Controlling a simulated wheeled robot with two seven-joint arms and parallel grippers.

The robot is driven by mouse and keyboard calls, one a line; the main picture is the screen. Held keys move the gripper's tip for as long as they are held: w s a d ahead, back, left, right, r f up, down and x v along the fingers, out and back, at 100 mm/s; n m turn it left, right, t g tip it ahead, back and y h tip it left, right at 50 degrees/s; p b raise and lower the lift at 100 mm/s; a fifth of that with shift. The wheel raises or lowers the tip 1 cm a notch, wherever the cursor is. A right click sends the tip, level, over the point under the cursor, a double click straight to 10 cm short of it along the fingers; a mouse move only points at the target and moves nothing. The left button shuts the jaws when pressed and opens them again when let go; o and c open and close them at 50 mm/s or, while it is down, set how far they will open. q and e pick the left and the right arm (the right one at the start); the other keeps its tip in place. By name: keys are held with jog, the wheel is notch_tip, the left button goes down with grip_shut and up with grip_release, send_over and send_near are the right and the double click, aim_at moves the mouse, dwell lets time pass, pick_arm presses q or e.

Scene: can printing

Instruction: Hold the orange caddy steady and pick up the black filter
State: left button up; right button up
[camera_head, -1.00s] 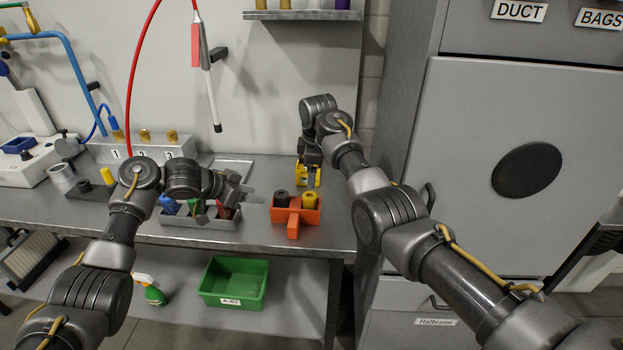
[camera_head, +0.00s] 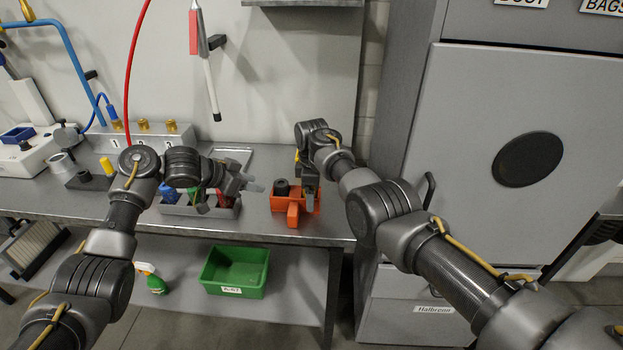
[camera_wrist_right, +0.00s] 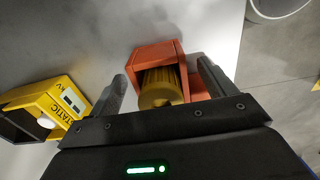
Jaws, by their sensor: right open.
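The orange caddy (camera_head: 293,218) stands near the front right of the bench. The black filter (camera_head: 282,187) sits upright in its left compartment. My right gripper (camera_head: 309,200) is over the caddy's right side, pointing down, and hides the yellow filter there. In the right wrist view the open fingers of my right gripper (camera_wrist_right: 164,88) are on either side of the yellow filter (camera_wrist_right: 160,88) in the orange caddy (camera_wrist_right: 153,53); I cannot tell whether they touch it. My left gripper (camera_head: 254,183) is left of the caddy, pale fingers apart, empty.
A grey tray (camera_head: 200,210) with coloured items is left of the caddy, below my left gripper. A yellow static meter (camera_wrist_right: 45,105) lies beside the caddy in the right wrist view. A green bin (camera_head: 235,272) is on the lower shelf. A grey cabinet (camera_head: 460,200) stands at right.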

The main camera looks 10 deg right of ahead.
jog(key=shift+f, duration=1)
